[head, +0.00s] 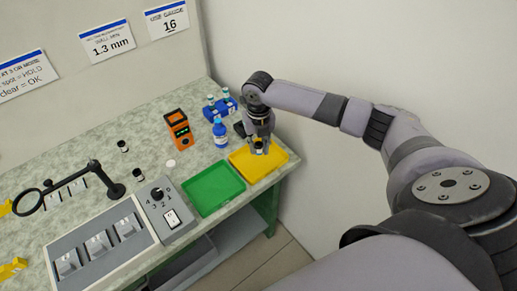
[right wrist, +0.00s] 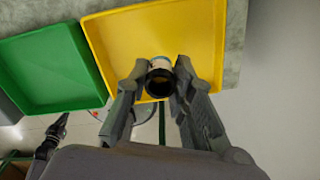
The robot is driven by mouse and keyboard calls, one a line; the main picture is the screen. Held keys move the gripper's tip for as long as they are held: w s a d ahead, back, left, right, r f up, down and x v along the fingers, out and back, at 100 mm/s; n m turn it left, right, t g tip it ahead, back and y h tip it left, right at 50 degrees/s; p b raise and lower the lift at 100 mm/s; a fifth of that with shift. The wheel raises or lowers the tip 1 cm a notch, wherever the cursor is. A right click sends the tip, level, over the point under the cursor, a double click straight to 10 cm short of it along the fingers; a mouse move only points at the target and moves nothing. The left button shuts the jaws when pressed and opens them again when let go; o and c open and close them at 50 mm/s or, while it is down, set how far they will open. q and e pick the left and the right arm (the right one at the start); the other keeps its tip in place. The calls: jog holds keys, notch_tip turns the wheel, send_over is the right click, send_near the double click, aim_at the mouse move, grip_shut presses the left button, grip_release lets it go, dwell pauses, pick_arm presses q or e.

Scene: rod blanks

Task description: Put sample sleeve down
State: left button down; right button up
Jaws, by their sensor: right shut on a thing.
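The sample sleeve (head: 259,147), a small cylinder with a dark end and a pale band, is held by my right gripper (head: 260,143) over the yellow tray (head: 281,155). In the right wrist view the sleeve (right wrist: 160,80) sits between the two fingertips of my right gripper (right wrist: 160,83), with its dark open end towards the camera. The yellow tray (right wrist: 115,38) is behind it, near its front edge. I cannot tell whether the sleeve touches the tray floor.
The green tray (head: 212,188) lies left of the yellow one. A blue bottle (head: 220,133), a blue rack (head: 222,106) and an orange meter (head: 179,130) stand behind. Another sleeve (head: 123,146), a magnifier (head: 70,189) and a control box (head: 163,207) are farther left.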

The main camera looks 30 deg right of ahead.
aim_at(258, 160)
jog(key=shift+f+b, duration=2.15)
jog(key=shift+f, duration=0.1)
jog(key=shift+r, duration=0.1)
jog(key=shift+f, duration=0.2)
jog(key=o, duration=0.8)
jog(key=shift+r, duration=0.15)
